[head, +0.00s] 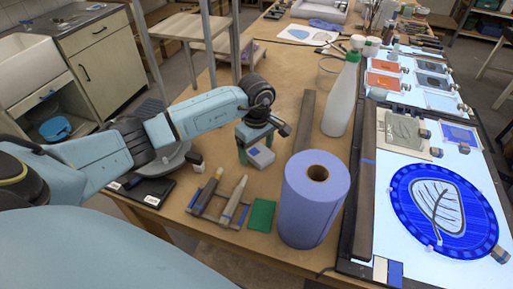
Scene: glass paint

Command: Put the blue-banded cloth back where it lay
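A small folded white cloth with a blue band (262,157) is in the head view, left of the blue paper roll. My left gripper (256,144) points down right at the cloth, with its fingers apart and the cloth at their tips. I cannot tell whether the fingers press on the cloth or whether it rests on the table. The far side of the cloth is hidden by the gripper. My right gripper is not in view.
A blue paper roll (302,222) and a white bottle with a green cap (342,98) stand right of the gripper. A tool rack (217,214), a green pad (261,215) and a turntable (168,160) are nearby. The lit glass panel (395,262) lies at right. Bare wood (290,85) lies behind.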

